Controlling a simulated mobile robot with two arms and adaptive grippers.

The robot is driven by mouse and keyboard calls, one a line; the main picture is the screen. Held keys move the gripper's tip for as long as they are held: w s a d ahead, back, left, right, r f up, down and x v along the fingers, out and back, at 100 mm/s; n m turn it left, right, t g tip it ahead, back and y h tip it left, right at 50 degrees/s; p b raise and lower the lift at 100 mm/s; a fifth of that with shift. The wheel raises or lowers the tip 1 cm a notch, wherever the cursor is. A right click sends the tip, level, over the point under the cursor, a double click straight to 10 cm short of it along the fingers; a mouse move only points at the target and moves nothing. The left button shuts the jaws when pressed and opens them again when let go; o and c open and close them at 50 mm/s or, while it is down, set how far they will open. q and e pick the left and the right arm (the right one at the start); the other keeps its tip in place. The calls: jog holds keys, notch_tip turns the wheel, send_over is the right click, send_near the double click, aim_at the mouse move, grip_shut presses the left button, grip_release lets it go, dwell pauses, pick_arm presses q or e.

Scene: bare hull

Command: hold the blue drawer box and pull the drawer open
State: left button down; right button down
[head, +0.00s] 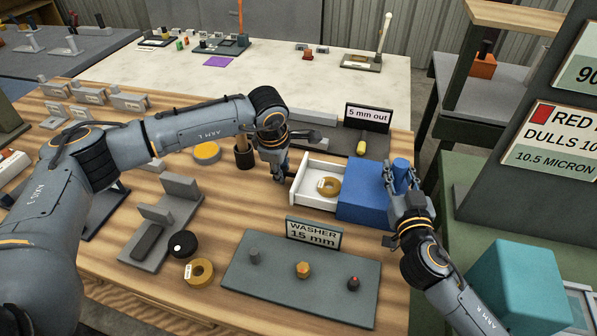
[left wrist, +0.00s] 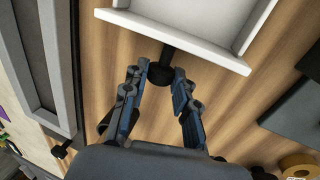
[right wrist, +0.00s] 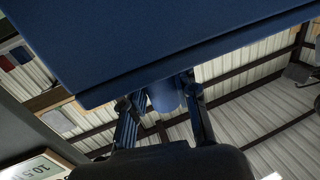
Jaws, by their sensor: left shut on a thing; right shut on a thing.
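The blue drawer box (head: 362,203) stands on the wooden table. Its white drawer (head: 312,197) sticks out to the left, open, with a brass-coloured ring (head: 328,187) inside. My left gripper (head: 282,180) is at the drawer's front and shut on its black knob (left wrist: 160,72); the left wrist view shows the knob between the fingertips, below the drawer front (left wrist: 185,40). My right gripper (head: 401,178) is shut on a blue post (head: 401,165) on the box's right side. The post (right wrist: 164,96) also shows between the fingers in the right wrist view, beside the box (right wrist: 150,40).
A "5 mm out" sign (head: 367,117) with a yellow-handled tool (head: 361,146) is behind the box. In front are a washer plate (head: 262,285) with pegs, a brass ring (head: 199,271), a black disc (head: 183,244) and a grey bracket (head: 165,220). A teal block (head: 520,285) is at right.

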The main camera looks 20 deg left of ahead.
pick_arm(q)
jog(key=shift+a, duration=0.1)
pick_arm(e)
jog(key=shift+d, duration=0.15)
pick_arm(q)
jog(key=c, duration=1)
grip_release()
jog(key=v, duration=1.2)
pick_arm(e)
jog(key=c, duration=0.9)
grip_release()
jog(key=shift+c, duration=0.2)
